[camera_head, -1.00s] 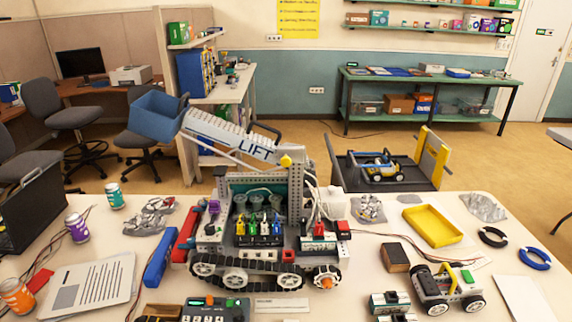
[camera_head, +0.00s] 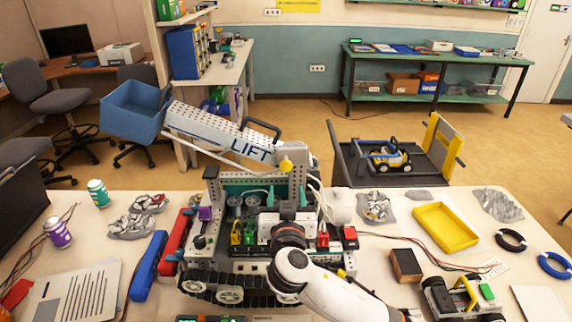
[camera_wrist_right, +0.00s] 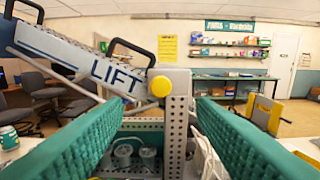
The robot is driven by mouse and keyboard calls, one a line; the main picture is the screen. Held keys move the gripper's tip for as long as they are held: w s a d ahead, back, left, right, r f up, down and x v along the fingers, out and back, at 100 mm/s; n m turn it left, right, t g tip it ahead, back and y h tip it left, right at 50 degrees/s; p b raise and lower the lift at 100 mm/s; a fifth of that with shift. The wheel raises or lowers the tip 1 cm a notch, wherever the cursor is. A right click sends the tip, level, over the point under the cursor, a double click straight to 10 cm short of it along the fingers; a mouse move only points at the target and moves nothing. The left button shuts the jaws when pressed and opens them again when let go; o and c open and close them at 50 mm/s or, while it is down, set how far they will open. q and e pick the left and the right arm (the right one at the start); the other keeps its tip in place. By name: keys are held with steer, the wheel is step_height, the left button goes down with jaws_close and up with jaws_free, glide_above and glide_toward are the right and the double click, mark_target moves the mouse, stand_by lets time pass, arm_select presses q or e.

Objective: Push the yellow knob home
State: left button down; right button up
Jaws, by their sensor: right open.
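The yellow knob (camera_head: 286,164) sits at the pivot of the grey LIFT arm (camera_head: 225,130), at the top of a perforated grey post on the tracked machine. In the right wrist view the knob (camera_wrist_right: 160,87) is round and faces me, a little left of the upper end of the post (camera_wrist_right: 178,120). My right gripper (camera_head: 288,212) is in front of the machine, below the knob in the head view. Its teal fingers (camera_wrist_right: 160,108) are apart with nothing between them; the knob shows beyond their tips. How far the knob stands out is hard to tell.
The machine's blue bucket (camera_head: 133,110) hangs at the upper left. A white block (camera_head: 340,207) and red parts (camera_head: 349,236) stand right of my right gripper. A yellow tray (camera_head: 445,228) and a small wheeled car (camera_head: 463,298) are farther right on the table.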

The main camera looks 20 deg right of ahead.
mark_target(286, 168)
steer(key=p+x, duration=0.1)
steer(key=x, duration=0.5)
steer(key=shift+p, duration=0.3)
steer(key=p+x, duration=0.1)
steer(key=x, duration=0.3)
steer(key=shift+f, duration=0.1)
steer(key=shift+w, duration=0.15)
steer(key=shift+d+f, duration=0.1)
jaws_close()
arm_select(q)
steer(key=r, duration=0.1)
steer(key=s+r, duration=0.1)
steer(key=shift+s+a+r, duration=0.15)
steer(key=shift+r, duration=0.25)
